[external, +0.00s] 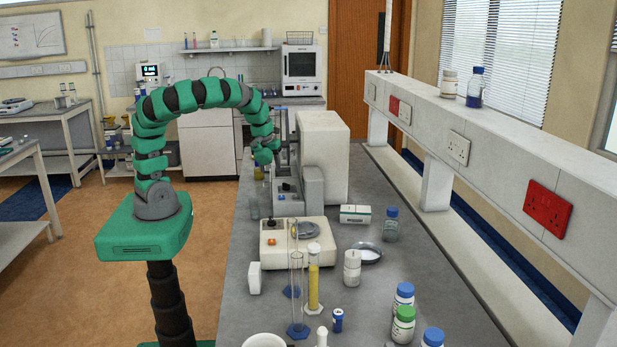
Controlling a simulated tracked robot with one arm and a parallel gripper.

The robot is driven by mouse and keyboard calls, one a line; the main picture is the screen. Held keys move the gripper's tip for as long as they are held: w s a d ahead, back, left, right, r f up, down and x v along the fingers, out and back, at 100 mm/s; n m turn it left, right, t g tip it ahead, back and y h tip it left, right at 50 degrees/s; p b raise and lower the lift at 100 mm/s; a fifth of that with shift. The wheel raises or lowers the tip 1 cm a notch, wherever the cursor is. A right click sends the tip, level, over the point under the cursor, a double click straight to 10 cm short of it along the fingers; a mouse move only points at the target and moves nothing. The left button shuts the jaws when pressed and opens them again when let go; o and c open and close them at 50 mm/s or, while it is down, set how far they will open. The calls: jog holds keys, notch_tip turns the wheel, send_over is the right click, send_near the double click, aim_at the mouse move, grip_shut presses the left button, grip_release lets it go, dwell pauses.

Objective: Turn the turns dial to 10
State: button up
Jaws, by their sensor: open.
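My green arm reaches over the bench, and my gripper (279,153) is at the left side of a grey and white bench machine (323,150). The gripper is open. It is small in the view, and I cannot tell whether it touches anything. I cannot make out the turns dial or its setting. The front part of the grey machine (312,188) has a dark recess beside it, below the gripper.
A cream instrument (297,255) with a round metal plate stands nearer on the grey bench. A raised socket shelf (500,155) runs along the right.

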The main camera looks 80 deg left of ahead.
aim_at(285, 184)
notch_tip(285, 184, up, 5)
jog(key=w+d+m+y, duration=0.2)
jog(key=m+y, duration=0.1)
jog(key=shift+t, duration=0.5)
jog(key=shift+d+p+x, duration=0.15)
jog(key=shift+p+x, duration=0.35)
jog(key=shift+x, duration=3)
jog(key=shift+d+p+x, duration=0.1)
jog(key=shift+p+x, duration=0.4)
jog(key=shift+x, duration=3)
jog(key=shift+w, duration=0.2)
jog(key=shift+f, duration=0.1)
jog(key=c, duration=1)
